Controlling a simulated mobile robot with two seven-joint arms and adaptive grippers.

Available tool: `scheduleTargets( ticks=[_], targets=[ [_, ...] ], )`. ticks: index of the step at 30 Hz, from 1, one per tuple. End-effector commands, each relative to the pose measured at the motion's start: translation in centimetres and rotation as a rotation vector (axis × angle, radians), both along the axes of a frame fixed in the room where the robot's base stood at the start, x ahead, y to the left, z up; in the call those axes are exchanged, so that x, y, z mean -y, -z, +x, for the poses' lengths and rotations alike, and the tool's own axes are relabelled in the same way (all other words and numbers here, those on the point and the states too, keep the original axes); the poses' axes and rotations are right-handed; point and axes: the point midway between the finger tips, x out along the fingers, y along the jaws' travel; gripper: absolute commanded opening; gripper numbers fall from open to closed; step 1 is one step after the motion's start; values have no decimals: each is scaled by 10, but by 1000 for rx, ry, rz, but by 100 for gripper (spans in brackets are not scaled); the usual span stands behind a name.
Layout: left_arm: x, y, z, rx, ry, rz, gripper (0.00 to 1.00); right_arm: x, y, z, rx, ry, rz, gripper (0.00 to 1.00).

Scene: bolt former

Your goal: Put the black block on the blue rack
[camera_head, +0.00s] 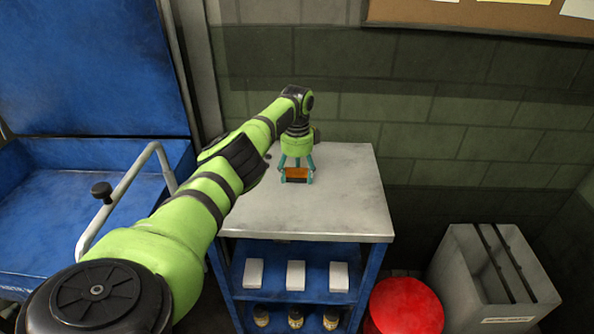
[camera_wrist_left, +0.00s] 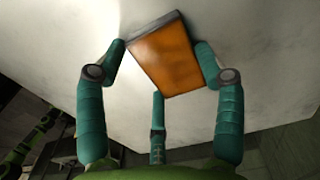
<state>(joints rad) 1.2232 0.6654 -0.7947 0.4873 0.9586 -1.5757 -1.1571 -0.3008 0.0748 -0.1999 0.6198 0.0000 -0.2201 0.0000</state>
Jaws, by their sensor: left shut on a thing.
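A block (camera_head: 296,173) with an orange face is between the fingers of my left gripper (camera_head: 297,179). In the left wrist view the block (camera_wrist_left: 165,58) shows a large orange face and a thin dark edge. The left gripper's teal fingers (camera_wrist_left: 162,48) are shut on its two sides, and a third finger is below it. They are over the pale grey top (camera_head: 345,205) of the blue rack (camera_head: 371,270). I cannot tell whether the block touches that top. No fully black block shows. My right gripper is not in view.
The rack's upper shelf holds white boxes (camera_head: 296,275), and the lower shelf holds jars (camera_head: 296,318). A red round stool (camera_head: 405,305) and a grey bin (camera_head: 463,268) stand to the right. Blue equipment (camera_head: 90,70) with a metal handle is at the left. The grey top's right side is clear.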

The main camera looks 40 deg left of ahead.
Motion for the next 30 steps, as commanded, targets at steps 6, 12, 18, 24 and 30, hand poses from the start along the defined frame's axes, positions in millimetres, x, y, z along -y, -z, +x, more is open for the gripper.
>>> scheduleTargets(
  ticks=[6,12,18,24,30],
  targets=[
    [0,0,1,4,1,0,10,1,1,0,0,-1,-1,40],
    [0,2,0,0,0,0,92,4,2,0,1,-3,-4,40],
    [0,2,0,0,0,0,92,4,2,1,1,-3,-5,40],
    [0,-5,1,3,1,0,92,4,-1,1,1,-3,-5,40],
    [0,-39,2,6,2,0,92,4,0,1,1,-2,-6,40]
  ],
)
